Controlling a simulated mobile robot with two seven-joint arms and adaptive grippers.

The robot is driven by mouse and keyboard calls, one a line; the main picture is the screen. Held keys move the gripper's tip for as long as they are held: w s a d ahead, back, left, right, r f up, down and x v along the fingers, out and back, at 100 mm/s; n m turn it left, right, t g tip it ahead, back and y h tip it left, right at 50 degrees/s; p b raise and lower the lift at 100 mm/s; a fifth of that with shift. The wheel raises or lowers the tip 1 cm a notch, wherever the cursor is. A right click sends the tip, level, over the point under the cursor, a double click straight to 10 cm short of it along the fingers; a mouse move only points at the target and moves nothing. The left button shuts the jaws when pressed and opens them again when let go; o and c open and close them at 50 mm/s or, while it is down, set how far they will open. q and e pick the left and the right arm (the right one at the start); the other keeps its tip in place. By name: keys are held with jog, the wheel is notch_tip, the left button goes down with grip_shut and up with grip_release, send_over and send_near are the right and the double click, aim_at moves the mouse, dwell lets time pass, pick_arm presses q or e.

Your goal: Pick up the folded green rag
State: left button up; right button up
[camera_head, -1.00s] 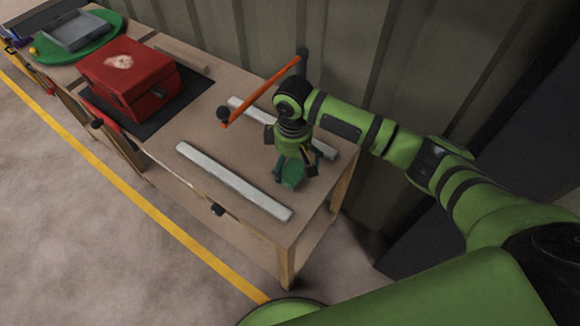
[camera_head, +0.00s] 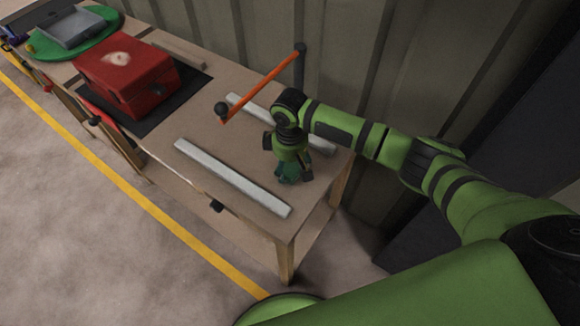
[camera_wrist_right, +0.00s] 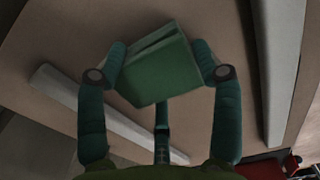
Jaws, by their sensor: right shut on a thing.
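The folded green rag (camera_wrist_right: 160,68) is between the fingers of my right gripper (camera_wrist_right: 160,72) in the right wrist view. The fingers touch it on both sides, and it sits slightly tilted in that picture. In the head view my right gripper (camera_head: 291,174) points down at the near right end of the wooden workbench (camera_head: 215,150), between two pale bars. There the rag is mostly hidden by the gripper. I cannot tell whether the rag is clear of the bench top. My left gripper is not in view.
Pale bars lie on both sides, one in front (camera_head: 230,177) and one behind (camera_head: 320,143). An orange rod (camera_head: 262,86) with dark ends slants above the bench. A red toolbox (camera_head: 125,78) stands on a black mat (camera_head: 188,88); a green round board (camera_head: 98,43) holds a grey tray (camera_head: 70,30).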

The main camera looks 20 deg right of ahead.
aim_at(290, 166)
jog(key=shift+r, duration=0.6)
notch_tip(290, 166, up, 3)
jog(key=shift+r, duration=0.1)
jog(key=s+a+r, duration=0.4)
jog(key=s+r, duration=0.2)
jog(key=s, duration=0.4)
jog(key=shift+s+a+r+p, duration=0.25)
jog(key=shift+s+p, duration=0.05)
jog(key=shift+s, duration=0.05)
